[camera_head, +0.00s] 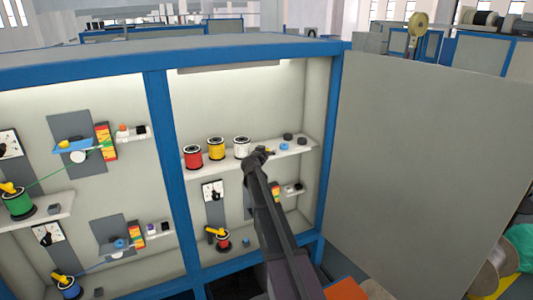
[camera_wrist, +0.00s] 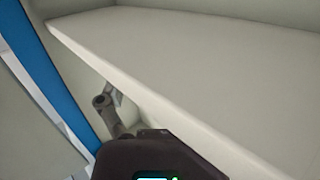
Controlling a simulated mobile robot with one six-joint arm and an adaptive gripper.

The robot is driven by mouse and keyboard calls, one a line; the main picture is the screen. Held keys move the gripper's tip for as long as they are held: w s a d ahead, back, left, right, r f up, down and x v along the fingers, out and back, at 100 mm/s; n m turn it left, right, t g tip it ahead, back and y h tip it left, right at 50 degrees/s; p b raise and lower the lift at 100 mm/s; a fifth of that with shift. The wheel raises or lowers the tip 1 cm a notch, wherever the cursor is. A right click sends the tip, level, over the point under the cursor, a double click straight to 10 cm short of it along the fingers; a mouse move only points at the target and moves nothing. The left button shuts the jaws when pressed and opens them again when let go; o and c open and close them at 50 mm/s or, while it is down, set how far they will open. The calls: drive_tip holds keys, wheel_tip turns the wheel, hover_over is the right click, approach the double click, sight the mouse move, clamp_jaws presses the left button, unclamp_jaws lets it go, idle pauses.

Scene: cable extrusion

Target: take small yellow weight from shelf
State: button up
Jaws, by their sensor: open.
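My gripper (camera_head: 257,155) is at the front edge of the upper right shelf (camera_head: 200,170), just right of the white spool. A small yellow patch (camera_head: 269,151) shows on the shelf right beside the gripper in the head view. It may be the small yellow weight, but it is partly hidden and too small to tell. Small dark pieces (camera_head: 287,137) sit on the shelf farther right. In the wrist view, the visible pale shelf surface (camera_wrist: 200,70) is bare, and no yellow weight shows. The gripper's fingertips are not clear there. Nothing is seen held.
Red (camera_head: 193,156), yellow (camera_head: 216,148) and white (camera_head: 242,147) spools stand left of my gripper on the shelf. A blue post (camera_head: 172,180) bounds the bay on the left. A large grey panel (camera_head: 415,160) stands at right. Smaller equipment sits below the shelf.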

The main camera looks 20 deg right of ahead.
idle(0.4)
clamp_jaws()
drive_tip(key=shift+r, duration=0.15)
wheel_tip(320, 180, up, 3)
drive_tip(key=p, duration=0.3)
drive_tip(key=s+a+r+p, duration=0.1)
drive_tip(key=s+a, duration=0.1)
drive_tip(key=s, duration=0.5)
drive_tip(key=s+a+p, duration=0.1)
drive_tip(key=s+a, duration=0.2)
drive_tip(key=s, duration=0.5)
drive_tip(key=shift+a+r, duration=0.3)
drive_tip(key=shift+r, duration=0.05)
